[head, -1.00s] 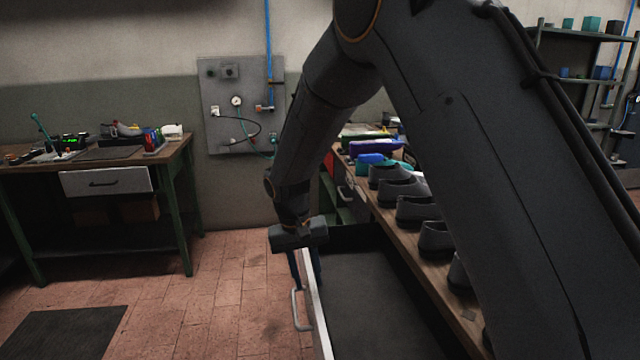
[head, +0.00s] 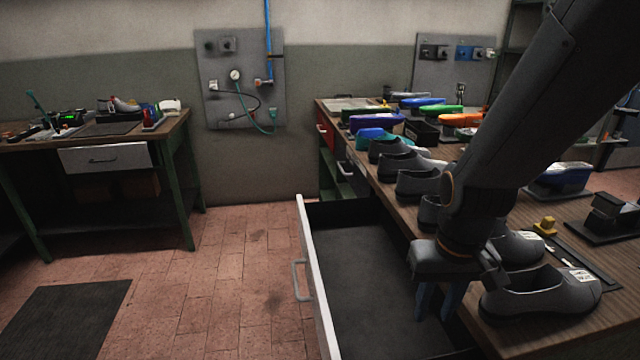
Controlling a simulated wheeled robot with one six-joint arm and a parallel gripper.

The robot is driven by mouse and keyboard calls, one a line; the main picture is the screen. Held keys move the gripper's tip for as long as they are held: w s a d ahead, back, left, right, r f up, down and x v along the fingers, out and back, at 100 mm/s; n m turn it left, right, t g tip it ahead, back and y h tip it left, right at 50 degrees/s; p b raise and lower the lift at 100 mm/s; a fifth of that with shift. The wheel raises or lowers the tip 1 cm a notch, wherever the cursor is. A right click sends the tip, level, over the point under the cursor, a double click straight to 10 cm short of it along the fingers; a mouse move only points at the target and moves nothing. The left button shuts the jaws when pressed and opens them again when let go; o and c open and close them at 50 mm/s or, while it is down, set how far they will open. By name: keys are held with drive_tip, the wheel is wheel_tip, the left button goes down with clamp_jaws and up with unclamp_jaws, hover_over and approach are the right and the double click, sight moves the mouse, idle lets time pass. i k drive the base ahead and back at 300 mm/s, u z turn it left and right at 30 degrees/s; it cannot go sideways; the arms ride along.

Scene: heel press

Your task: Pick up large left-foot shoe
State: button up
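Several grey shoes stand in a row along the bench's left edge, including a far shoe (head: 410,166) and a nearer one (head: 416,184). Two larger-looking shoes are closest, a front shoe (head: 540,296) and one just behind it (head: 518,248), both with small white labels. I cannot read the labels, so I cannot tell which is the large left-foot shoe. My gripper (head: 438,312) points down with its two blue fingers apart and nothing between them. It is over the open drawer's right side, left of the two nearest shoes. My arm partly hides the middle shoes.
The open drawer (head: 365,275) beneath the bench looks empty, with its white front (head: 318,285) sticking out left. Coloured shoe-like forms (head: 425,101) and a black device (head: 610,215) stand on the bench (head: 580,235). A small yellow object (head: 545,226) lies behind the near shoes.

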sight(389, 165)
drive_tip(key=z, duration=0.5)
drive_tip(key=k, duration=1)
drive_tip(key=u, duration=0.75)
drive_tip(key=i, duration=1.15)
drive_tip(key=u, duration=0.1)
